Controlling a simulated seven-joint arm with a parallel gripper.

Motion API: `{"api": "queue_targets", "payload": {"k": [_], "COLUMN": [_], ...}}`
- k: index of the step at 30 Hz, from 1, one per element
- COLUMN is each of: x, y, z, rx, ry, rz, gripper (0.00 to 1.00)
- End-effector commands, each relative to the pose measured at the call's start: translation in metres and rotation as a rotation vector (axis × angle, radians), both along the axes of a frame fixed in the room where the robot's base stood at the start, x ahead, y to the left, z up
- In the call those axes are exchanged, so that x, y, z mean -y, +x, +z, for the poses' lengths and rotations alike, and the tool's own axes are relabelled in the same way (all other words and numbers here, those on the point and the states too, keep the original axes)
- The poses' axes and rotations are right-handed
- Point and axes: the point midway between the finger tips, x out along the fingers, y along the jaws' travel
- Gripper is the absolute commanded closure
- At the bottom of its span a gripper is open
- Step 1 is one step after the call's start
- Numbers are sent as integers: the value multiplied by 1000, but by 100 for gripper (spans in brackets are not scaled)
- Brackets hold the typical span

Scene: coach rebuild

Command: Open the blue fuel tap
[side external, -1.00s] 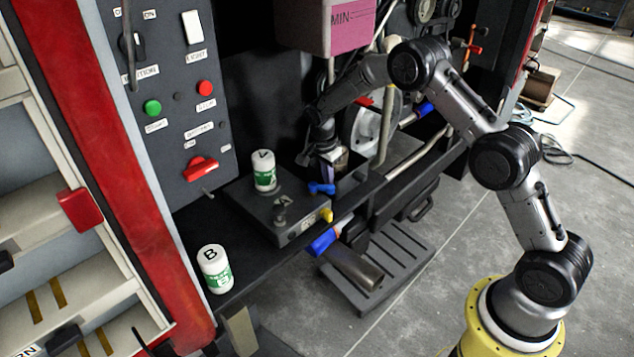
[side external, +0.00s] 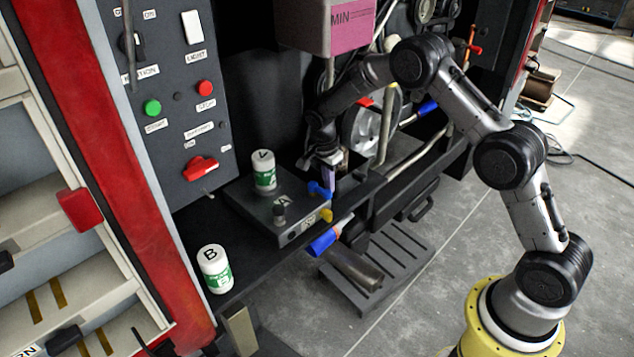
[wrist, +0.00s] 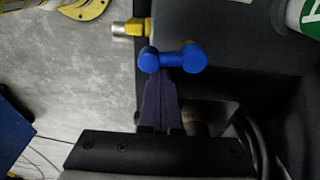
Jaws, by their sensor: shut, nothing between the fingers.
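The blue fuel tap (side external: 319,189) is a small bar handle with rounded ends at the right edge of the dark box on the ledge. In the wrist view the tap (wrist: 172,58) lies crosswise near the top middle. My gripper (side external: 329,176) is shut and empty, pointing down at the tap's right side. In the wrist view the shut dark fingers of my gripper (wrist: 158,84) end right by the blue handle, towards its left half. I cannot tell whether they touch it.
A pink-fronted tank (side external: 347,28) hangs above.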

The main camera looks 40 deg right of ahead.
Motion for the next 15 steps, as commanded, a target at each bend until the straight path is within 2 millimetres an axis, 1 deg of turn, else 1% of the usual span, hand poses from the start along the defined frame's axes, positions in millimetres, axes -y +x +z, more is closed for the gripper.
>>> {"api": "queue_targets", "payload": {"k": [5, 15], "x": [0, 0], "y": [0, 1], "z": [7, 31], "rx": [1, 2], "ry": [0, 0], "rz": [-1, -1], "gripper": [100, 100]}}
